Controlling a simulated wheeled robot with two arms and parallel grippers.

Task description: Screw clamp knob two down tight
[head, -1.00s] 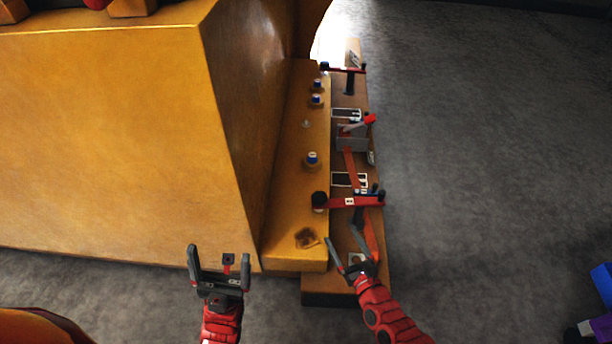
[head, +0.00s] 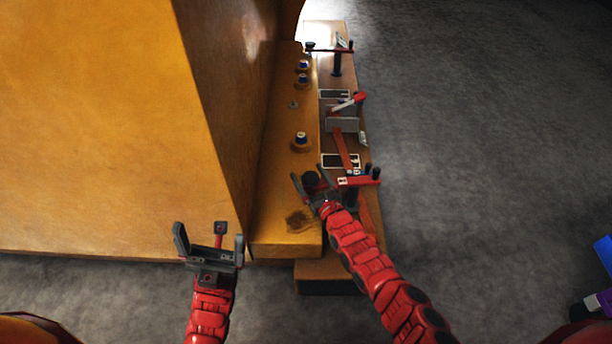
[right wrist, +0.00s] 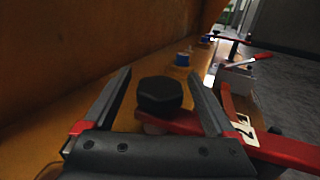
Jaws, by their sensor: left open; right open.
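A black faceted clamp knob (head: 310,179) sits at the left end of the near red clamp arm (head: 358,181), over the yellow ledge. In the right wrist view the knob (right wrist: 160,95) stands between my two open fingers, apart from both, with the red arm (right wrist: 265,148) under it. My right gripper (head: 309,171) is open around the knob. A second dark knob (head: 310,46) tops the far red clamp arm (head: 332,49). My left gripper (head: 210,235) is open and empty, in front of the yellow casting.
The big yellow casting (head: 90,130) rises left of the ledge (head: 285,232). Several blue-topped studs, one of them the nearest stud (head: 301,140), stand along the ledge. A red-handled grey fixture (head: 342,124) sits on the brown board to the right.

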